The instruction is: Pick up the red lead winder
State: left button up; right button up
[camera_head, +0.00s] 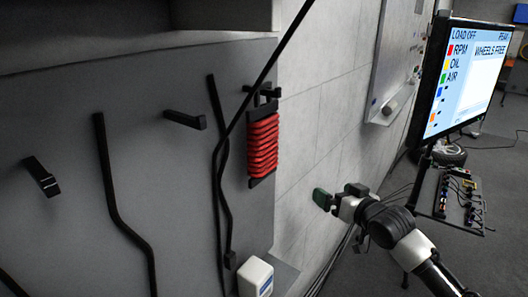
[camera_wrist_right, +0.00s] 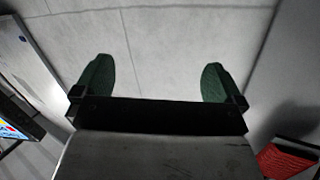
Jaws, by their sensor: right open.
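The red lead winder (camera_head: 263,147) is a dark frame wound with red cord. It hangs upright from a black hook near the right edge of the grey panel in the head view. Its red cord also shows at the lower right corner of the right wrist view (camera_wrist_right: 287,162). My right gripper (camera_head: 338,193) is to the right of the winder and lower in the head view, apart from it. Its two green-padded fingers (camera_wrist_right: 157,82) are spread, with only pale wall behind the gap. My left gripper is not in view.
The grey panel (camera_head: 178,160) carries hooks and long black rods. A black cable (camera_head: 263,75) crosses diagonally by the winder. A white box (camera_head: 255,277) is below. A lit monitor (camera_head: 468,77) and a small tray (camera_head: 450,196) stand at right.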

jog(key=s+a+r+n+y+b, duration=0.1)
jog(key=s+a+r+n+y, duration=0.15)
jog(key=r, duration=0.35)
jog(key=s+a+r+n+y, duration=0.1)
jog(key=s+a+r, duration=0.15)
jog(key=r, duration=0.35)
jog(key=n+g+y+b, duration=0.1)
jog(key=n+g+y, duration=0.3)
send_near(271, 143)
jog(key=a, duration=0.1)
jog(key=shift+h, duration=0.25)
jog(key=x, duration=0.5)
jog(key=shift+w+a+r+p, duration=0.1)
jog(key=shift+w+r+p, duration=0.15)
jog(key=shift+w+p, duration=0.1)
jog(key=shift+w+a+r+p, duration=0.1)
jog(key=shift+w+a+p, duration=0.2)
jog(key=shift+a, duration=0.25)
jog(key=p+x, duration=0.1)
jog(key=x, duration=0.2)
jog(key=shift+w+a, duration=0.35)
jog(key=shift+a, duration=0.15)
jog(key=shift+d, duration=0.1)
jog(key=shift+c, duration=0.3)
